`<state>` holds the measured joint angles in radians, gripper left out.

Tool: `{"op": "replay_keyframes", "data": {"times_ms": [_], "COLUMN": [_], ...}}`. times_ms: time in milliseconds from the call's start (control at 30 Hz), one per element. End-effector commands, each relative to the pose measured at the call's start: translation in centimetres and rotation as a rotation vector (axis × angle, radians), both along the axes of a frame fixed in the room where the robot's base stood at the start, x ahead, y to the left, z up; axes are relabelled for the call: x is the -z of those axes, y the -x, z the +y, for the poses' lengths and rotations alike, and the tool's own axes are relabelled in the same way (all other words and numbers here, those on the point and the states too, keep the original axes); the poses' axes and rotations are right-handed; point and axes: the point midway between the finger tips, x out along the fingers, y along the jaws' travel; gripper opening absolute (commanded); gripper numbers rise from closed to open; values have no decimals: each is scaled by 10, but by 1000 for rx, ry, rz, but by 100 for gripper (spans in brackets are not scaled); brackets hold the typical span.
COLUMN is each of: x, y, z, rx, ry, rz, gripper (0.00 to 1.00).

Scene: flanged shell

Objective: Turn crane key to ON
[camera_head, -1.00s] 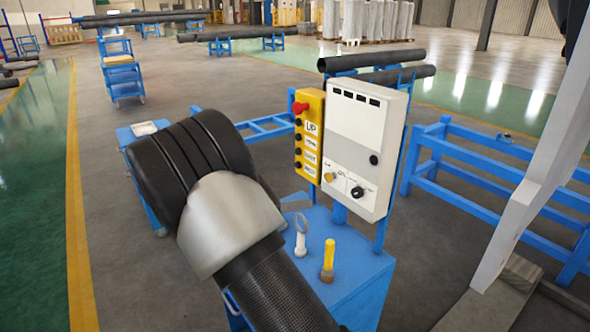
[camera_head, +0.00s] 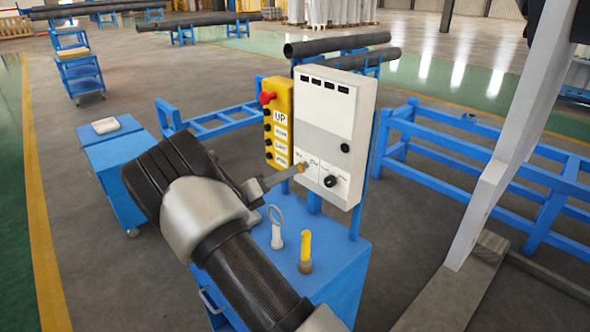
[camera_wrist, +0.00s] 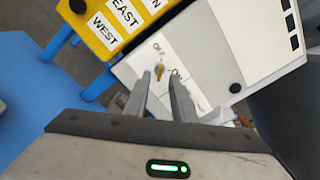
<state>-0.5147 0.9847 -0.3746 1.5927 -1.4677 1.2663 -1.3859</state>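The crane key (camera_head: 302,167) is a small brass-coloured key on the lower left of the white control box (camera_head: 327,125). In the wrist view the key (camera_wrist: 159,71) stands upright beside a partly readable label. My gripper (camera_head: 294,171) reaches the box from the left, its fingertips close to the key. In the wrist view my gripper (camera_wrist: 158,77) is open, with the two fingers apart and the key in line with the gap between their tips. I cannot tell whether a finger touches it. The key's setting is not clear.
A yellow button box (camera_head: 279,125) with a red button sits left of the control box. A black knob (camera_head: 330,181) lies just right of the key. Below, a blue cabinet (camera_head: 335,262) carries a ring-topped white piece (camera_head: 277,228) and a yellow-handled tool (camera_head: 305,248).

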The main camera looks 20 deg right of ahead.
Motion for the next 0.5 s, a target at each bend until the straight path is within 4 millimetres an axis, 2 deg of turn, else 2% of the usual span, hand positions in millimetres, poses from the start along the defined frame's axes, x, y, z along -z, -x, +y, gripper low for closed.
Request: {"op": "replay_keyframes", "data": {"times_ms": [33, 200, 500], "x": [-1, 0, 0], "y": [-3, -12, -15], "z": [-9, -28, -36], "rx": [1, 1, -1], "ry": [0, -1, -1], "rz": [0, -1, 0], "gripper": [23, 23, 23]}}
